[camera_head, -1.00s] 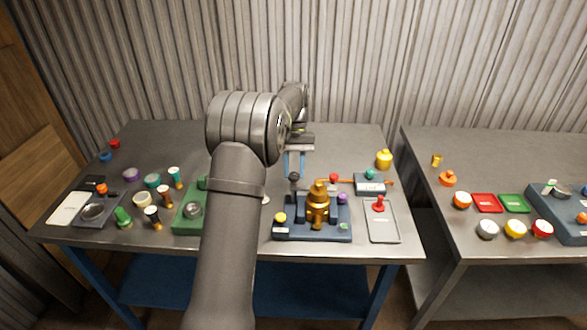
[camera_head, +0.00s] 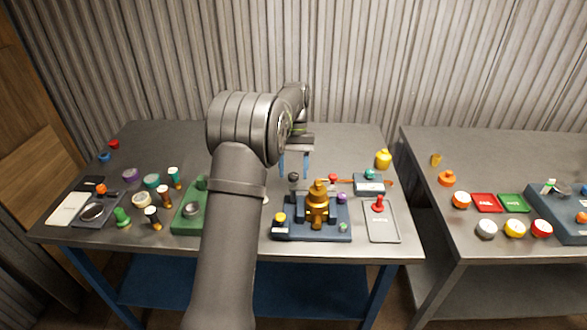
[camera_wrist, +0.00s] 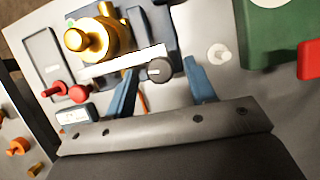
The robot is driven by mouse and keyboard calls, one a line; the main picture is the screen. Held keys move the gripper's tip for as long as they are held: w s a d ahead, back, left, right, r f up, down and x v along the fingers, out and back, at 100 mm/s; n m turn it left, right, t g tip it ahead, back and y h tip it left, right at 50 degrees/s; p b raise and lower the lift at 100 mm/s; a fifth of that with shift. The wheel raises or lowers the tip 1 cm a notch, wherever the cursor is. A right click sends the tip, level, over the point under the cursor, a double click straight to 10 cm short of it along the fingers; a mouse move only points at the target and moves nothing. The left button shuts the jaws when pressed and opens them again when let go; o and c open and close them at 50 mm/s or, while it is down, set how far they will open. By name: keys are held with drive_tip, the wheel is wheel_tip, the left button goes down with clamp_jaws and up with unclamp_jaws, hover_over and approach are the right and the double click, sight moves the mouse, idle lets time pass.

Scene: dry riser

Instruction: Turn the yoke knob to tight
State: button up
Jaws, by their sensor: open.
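The yoke knob (camera_wrist: 158,70) is dark grey and round, with a light pointer mark on its face. It sits beside the brass riser fitting (camera_wrist: 97,38) on the dark blue base; in the head view the dark knob (camera_head: 293,177) stands behind the brass body (camera_head: 318,203). My gripper (camera_wrist: 161,67) is open, its two blue fingers on either side of the knob, apparently with gaps. It also shows in the head view (camera_head: 294,170), pointing down over the knob. I cannot tell whether the fingertips reach down to the knob's height.
A white strip (camera_wrist: 122,61) lies across the base beside the knob in the wrist view. A red knob (camera_head: 378,205) stands on a grey tray at right. A green fixture (camera_head: 188,218) is left of my arm, with several loose caps further left. A second table (camera_head: 480,255) stands right.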

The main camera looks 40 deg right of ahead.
drive_tip(key=shift+r, duration=0.1)
drive_tip(key=v, duration=0.7)
drive_tip(key=shift+r, duration=0.15)
drive_tip(key=shift+d, duration=0.1)
drive_tip(key=shift+x, duration=3.8)
drive_tip(key=shift+w+r, duration=0.1)
